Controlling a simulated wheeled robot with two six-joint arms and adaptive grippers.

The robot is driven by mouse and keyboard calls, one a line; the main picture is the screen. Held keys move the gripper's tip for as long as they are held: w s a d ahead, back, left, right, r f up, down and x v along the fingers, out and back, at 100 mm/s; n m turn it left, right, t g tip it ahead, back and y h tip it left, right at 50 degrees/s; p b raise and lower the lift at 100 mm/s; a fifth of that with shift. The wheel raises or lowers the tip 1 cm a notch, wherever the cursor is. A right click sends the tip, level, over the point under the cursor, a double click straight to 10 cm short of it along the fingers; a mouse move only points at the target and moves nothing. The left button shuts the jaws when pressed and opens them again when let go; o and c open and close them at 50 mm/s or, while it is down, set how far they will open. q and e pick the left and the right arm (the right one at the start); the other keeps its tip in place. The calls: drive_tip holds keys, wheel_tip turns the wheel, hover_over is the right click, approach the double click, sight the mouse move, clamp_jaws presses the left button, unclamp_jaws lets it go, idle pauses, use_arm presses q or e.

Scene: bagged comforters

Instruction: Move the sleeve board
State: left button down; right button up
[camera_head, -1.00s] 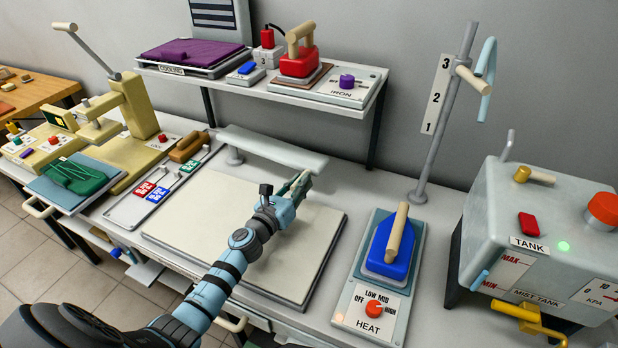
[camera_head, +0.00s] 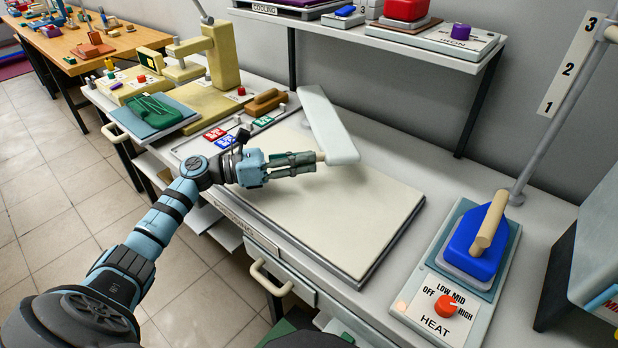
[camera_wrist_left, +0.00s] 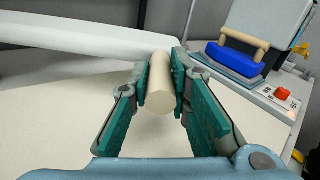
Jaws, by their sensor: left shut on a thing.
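The sleeve board (camera_head: 326,122) is a long pale padded board with a short wooden handle at its near end. It stands over the back of the cream pressing pad (camera_head: 340,216) and now points from back left toward front right. My left gripper (camera_head: 318,157) is shut on the handle, which shows between the green finger pads in the left wrist view (camera_wrist_left: 160,86). The board's pale body (camera_wrist_left: 90,38) runs to the left behind the fingers there. The board's support is hidden in the head view. My right gripper is not in view.
A blue iron (camera_head: 477,246) rests on the heat base (camera_head: 436,313) at right. A slanted post (camera_head: 560,110) rises behind it. A shelf (camera_head: 400,45) overhangs the back. Red, blue and green tags and a wooden brush (camera_head: 265,102) lie left of the pad. Most of the pad is bare.

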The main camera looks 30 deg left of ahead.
use_arm(q)
drive_tip(key=shift+s+a+f+b, duration=0.2)
drive_tip(key=shift+s+a+b, duration=0.05)
drive_tip(key=shift+a+b, duration=0.3)
drive_tip(key=shift+r+g, duration=0.1)
drive_tip(key=shift+g, duration=0.3)
drive_tip(key=c, duration=1.8)
unclamp_jaws()
drive_tip(key=shift+s+a, duration=0.1)
drive_tip(key=o, duration=0.3)
drive_tip(key=shift+s+a, duration=0.15)
drive_tip(key=shift+a, duration=0.05)
drive_tip(key=v, duration=1.2)
drive_tip(key=shift+f, duration=0.2)
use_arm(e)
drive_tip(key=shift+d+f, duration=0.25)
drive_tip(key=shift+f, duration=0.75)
